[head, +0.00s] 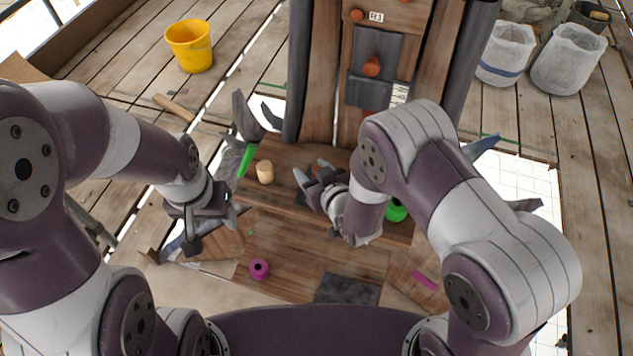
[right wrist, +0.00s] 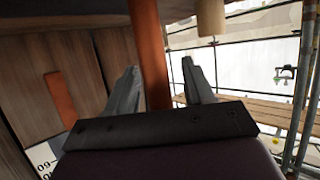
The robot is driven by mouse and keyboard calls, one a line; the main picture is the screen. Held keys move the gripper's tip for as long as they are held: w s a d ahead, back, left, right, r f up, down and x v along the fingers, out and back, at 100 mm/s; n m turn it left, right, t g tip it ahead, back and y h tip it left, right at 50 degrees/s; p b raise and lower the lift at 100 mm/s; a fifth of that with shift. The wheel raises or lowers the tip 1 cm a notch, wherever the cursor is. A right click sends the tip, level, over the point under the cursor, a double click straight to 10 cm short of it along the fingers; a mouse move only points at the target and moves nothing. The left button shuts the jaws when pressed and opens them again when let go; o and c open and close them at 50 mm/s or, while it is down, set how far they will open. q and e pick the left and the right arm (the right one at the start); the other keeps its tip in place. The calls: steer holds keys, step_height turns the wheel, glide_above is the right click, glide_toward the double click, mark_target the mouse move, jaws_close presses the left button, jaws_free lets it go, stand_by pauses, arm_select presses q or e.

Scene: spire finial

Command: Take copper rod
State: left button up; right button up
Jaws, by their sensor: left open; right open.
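The copper rod (right wrist: 150,55) stands between the two open fingers of my right gripper (right wrist: 160,90) in the right wrist view. It runs up out of the top of the picture, and its lower end is hidden behind the gripper's dark bar. I cannot tell whether a finger touches it. In the head view a bit of the copper rod (head: 316,169) shows by the fingers of my right gripper (head: 311,183), over the wooden shelf. My left gripper (head: 212,228) is open and empty, left of the shelf.
A tan wooden cylinder (head: 265,171) and a green tool (head: 246,160) are left of my right gripper. A green round thing (head: 396,211) is partly behind my right arm. A magenta ring (head: 259,268) lies lower down. The wooden post (head: 318,70) with copper pegs (head: 371,67) rises behind.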

jaws_close()
steer(key=shift+r, duration=0.1)
